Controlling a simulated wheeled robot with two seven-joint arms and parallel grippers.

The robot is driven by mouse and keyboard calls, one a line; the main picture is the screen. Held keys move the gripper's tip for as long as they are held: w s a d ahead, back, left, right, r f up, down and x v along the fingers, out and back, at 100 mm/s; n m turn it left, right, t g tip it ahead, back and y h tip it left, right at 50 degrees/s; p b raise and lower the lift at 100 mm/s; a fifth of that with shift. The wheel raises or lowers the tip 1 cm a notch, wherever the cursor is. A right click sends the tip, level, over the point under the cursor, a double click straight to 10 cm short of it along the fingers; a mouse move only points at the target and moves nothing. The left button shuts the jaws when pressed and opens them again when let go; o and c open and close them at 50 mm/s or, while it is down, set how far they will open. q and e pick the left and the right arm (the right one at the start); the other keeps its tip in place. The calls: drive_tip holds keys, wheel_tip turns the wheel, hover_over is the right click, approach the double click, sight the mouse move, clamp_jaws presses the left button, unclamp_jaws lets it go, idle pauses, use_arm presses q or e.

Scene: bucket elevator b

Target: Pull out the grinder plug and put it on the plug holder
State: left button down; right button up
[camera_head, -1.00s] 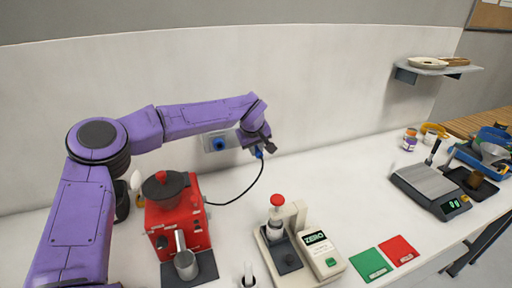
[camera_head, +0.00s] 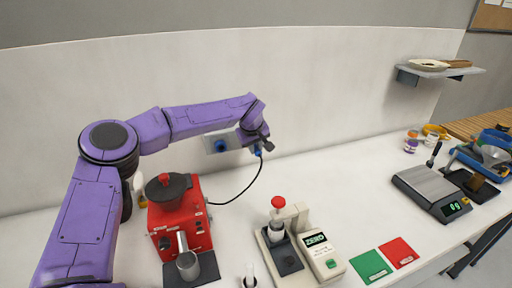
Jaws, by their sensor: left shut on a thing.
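My left gripper (camera_head: 262,146) is in front of the back wall, to the right of the wall socket plate. It is shut on the blue grinder plug (camera_head: 257,152), which is held apart from the plate. A black cord (camera_head: 245,190) hangs from the plug and curves down to the red grinder (camera_head: 178,220) at the left of the counter. The wall plate has a blue socket (camera_head: 221,145). I cannot make out a plug holder for certain. My right gripper is not in view.
A white device with a red knob (camera_head: 278,202) stands at front centre. Green (camera_head: 370,266) and red (camera_head: 398,252) cards lie beside it. A scale (camera_head: 430,190) and a wall shelf (camera_head: 435,70) are at right. The counter's back middle is clear.

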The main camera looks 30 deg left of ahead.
use_arm(q)
drive_tip(key=shift+w+a+r, duration=0.1)
drive_tip(key=shift+w+a, duration=0.3)
drive_tip(key=c, duration=1.1)
unclamp_jaws()
drive_tip(key=shift+o, duration=0.9)
drive_tip(key=shift+w+a, duration=0.1)
drive_tip(key=shift+a, duration=0.05)
drive_tip(key=shift+s+r+b, duration=0.2)
drive_tip(key=shift+r+b, duration=0.05)
drive_tip(key=shift+b, duration=0.05)
drive_tip(key=b+v, duration=0.2)
drive_tip(key=v, duration=0.7)
drive_tip(key=shift+r+b, duration=0.35)
drive_tip(key=shift+s, duration=0.15)
